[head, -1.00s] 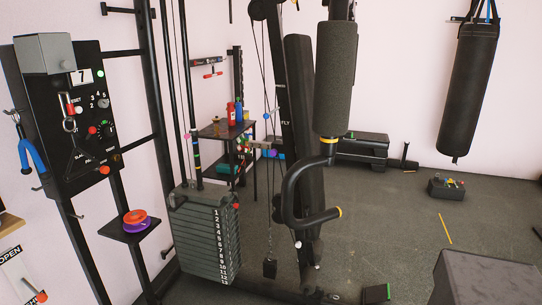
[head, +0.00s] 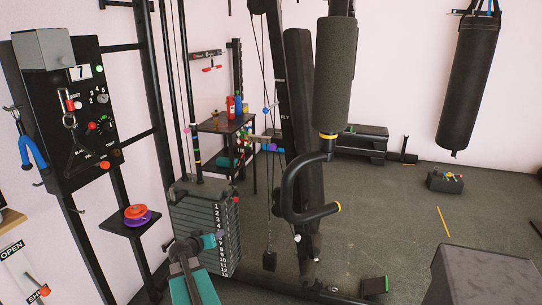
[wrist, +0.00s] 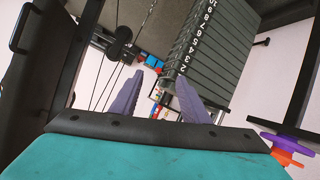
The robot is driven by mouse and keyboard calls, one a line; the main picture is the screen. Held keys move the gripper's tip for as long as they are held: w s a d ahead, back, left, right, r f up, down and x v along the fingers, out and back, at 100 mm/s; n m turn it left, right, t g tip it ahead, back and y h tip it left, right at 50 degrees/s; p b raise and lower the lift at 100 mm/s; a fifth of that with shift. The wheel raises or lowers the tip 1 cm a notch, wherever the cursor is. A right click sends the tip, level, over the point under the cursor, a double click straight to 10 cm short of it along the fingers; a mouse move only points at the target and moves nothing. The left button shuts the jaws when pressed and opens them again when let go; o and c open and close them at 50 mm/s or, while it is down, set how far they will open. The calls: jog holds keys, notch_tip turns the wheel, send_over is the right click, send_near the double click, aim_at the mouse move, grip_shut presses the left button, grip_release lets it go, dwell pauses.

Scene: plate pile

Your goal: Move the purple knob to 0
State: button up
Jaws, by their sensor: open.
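I cannot make out for certain which thing is the purple knob. A black control panel (head: 80,150) on the left carries several small knobs, a numbered dial (head: 102,98) and a display (head: 81,73) reading 7. A small pink piece (head: 187,130) sits on a thin rod right of the panel. My gripper (head: 219,237) shows in front of the numbered weight stack (head: 190,221). In the wrist view, my gripper (wrist: 160,82) has its two purple-grey fingers apart with nothing between them. The weight stack (wrist: 200,50) appears upside down beyond them.
A purple disc (head: 138,221) under an orange disc lies on a small shelf left of the stack. A curved black handle (head: 290,205) and padded machine frame stand right of my gripper. A grey block (head: 486,272) is at the lower right. Open floor lies between.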

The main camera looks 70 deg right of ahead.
jog(key=s+d+r+m+h, duration=0.1)
jog(key=s+d+r+h, duration=0.15)
jog(key=d+r, duration=0.3)
jog(key=s+d+r+m+h, duration=0.1)
jog(key=s+d+r, duration=0.25)
jog(key=r, duration=0.35)
jog(key=m+h, duration=0.1)
jog(key=h, duration=0.1)
send_near(272, 148)
jog(key=a, duration=0.6)
jog(key=shift+d+g+p, duration=0.2)
jog(key=shift+g+p, duration=0.1)
jog(key=shift+g, duration=0.1)
jog(key=shift+d, duration=0.15)
jog(key=shift+w+d+p, duration=0.2)
jog(key=shift+d+p, duration=0.9)
jog(key=shift+d, duration=2.3)
jog(key=shift+w+d+p, duration=0.2)
jog(key=shift+d+p, duration=0.85)
jog(key=shift+d, duration=2.3)
grip_shut()
